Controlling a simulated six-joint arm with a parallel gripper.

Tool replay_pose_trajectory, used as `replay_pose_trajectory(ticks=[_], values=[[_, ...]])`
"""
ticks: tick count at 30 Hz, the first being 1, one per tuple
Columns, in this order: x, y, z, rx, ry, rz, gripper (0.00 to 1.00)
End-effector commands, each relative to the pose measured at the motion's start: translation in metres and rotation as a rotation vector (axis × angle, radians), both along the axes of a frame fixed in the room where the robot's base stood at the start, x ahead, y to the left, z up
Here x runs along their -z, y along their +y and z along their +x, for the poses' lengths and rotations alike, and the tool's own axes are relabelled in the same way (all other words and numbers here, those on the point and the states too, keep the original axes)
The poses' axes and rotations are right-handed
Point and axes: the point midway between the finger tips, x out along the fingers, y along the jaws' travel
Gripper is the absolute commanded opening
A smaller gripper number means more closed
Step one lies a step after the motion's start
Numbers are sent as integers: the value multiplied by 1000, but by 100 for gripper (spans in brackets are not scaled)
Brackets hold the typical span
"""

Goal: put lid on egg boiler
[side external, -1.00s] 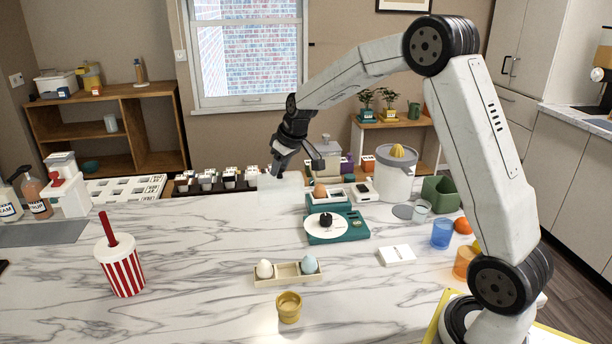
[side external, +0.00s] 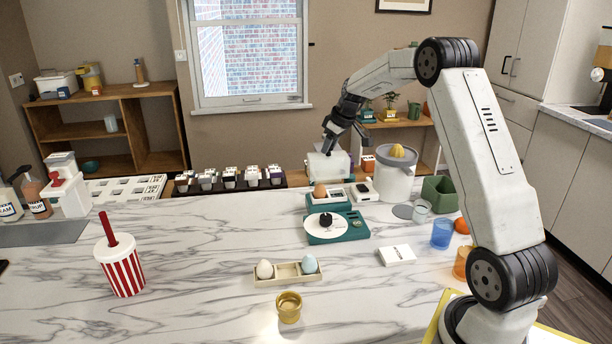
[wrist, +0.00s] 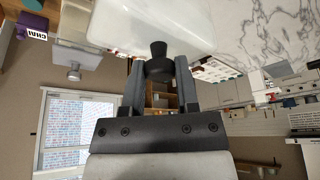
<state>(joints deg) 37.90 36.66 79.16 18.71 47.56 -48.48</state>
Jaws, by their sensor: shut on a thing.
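The lid (side external: 328,165) is a pale, translucent, boxy cover with a black knob (wrist: 158,62). My gripper (side external: 329,147) is shut on that knob; the grip also shows in the wrist view (wrist: 158,72). The lid hangs roughly level, seen just above and behind a teal and white appliance (side external: 341,200) with a brown egg (side external: 320,189) on it, which looks like the egg boiler. A gap shows between lid and egg, but its depth is hard to judge. The wrist view shows the lid's underside edge but no boiler.
An egg tray (side external: 288,272) and a yellow cup (side external: 289,308) stand nearer.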

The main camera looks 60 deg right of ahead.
Motion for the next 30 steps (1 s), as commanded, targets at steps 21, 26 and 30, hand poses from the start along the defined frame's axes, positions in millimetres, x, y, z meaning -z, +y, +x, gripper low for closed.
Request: replay_pose_trajectory(ticks=[21, 26, 30], values=[[16, -4, -2, -1, 0, 0, 0], [19, -4, -2, -1, -1, 0, 0], [19, -4, -2, -1, -1, 0, 0]])
